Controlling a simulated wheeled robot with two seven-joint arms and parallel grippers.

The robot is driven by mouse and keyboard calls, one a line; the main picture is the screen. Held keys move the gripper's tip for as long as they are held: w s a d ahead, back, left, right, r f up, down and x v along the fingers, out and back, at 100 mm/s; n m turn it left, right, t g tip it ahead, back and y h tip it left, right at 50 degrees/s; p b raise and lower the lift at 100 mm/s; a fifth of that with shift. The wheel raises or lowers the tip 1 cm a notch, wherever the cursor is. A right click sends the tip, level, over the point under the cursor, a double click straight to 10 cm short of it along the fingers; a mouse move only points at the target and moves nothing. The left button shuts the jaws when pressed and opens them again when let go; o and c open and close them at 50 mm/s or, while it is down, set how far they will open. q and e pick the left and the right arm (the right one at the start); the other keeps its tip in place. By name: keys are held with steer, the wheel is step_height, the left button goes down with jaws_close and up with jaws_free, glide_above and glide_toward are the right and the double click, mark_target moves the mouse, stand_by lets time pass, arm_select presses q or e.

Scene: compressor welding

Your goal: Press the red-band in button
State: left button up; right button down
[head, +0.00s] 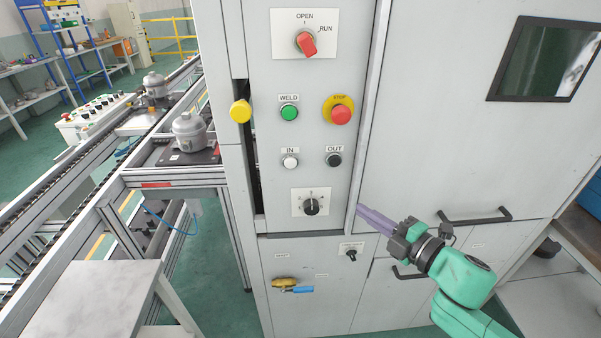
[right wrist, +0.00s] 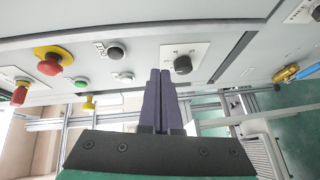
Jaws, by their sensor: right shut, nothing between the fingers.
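The IN button (head: 290,161) is a small pale, whitish push button under an "IN" label on the grey control panel (head: 275,220). I cannot make out a red band on it. It also shows in the right wrist view (right wrist: 126,77), left of the fingertips. My right gripper (head: 362,210) has its purple fingers shut and empty. In the head view they point up-left at the panel's right edge, below and right of the IN button and apart from it. The shut fingertips also show in the right wrist view (right wrist: 160,73). My left gripper is not in view.
The black OUT button (head: 334,160), green WELD button (head: 289,113), red STOP button (head: 341,115) and black rotary knob (head: 311,206) surround the IN button. A yellow button (head: 241,111) is on the left. A door handle (head: 475,216) juts out near my right gripper.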

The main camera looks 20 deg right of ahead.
steer(key=s+a+r+n+y, duration=0.2)
steer(key=a+r+n+y, duration=0.1)
steer(key=a+r, duration=0.4)
steer(key=shift+s+a+n+y, duration=0.3)
steer(key=shift+a+n+y, duration=0.1)
steer(key=shift+n, duration=0.1)
steer(key=p, duration=0.1)
glide_toward(286, 165)
steer(key=w+a, duration=0.1)
steer(key=a, duration=0.3)
steer(key=w+p, duration=0.1)
steer(key=w, duration=0.1)
steer(key=w+d+p, duration=0.1)
steer(key=w, duration=0.1)
steer(key=shift+d+r, duration=0.1)
steer(key=shift+r, duration=0.05)
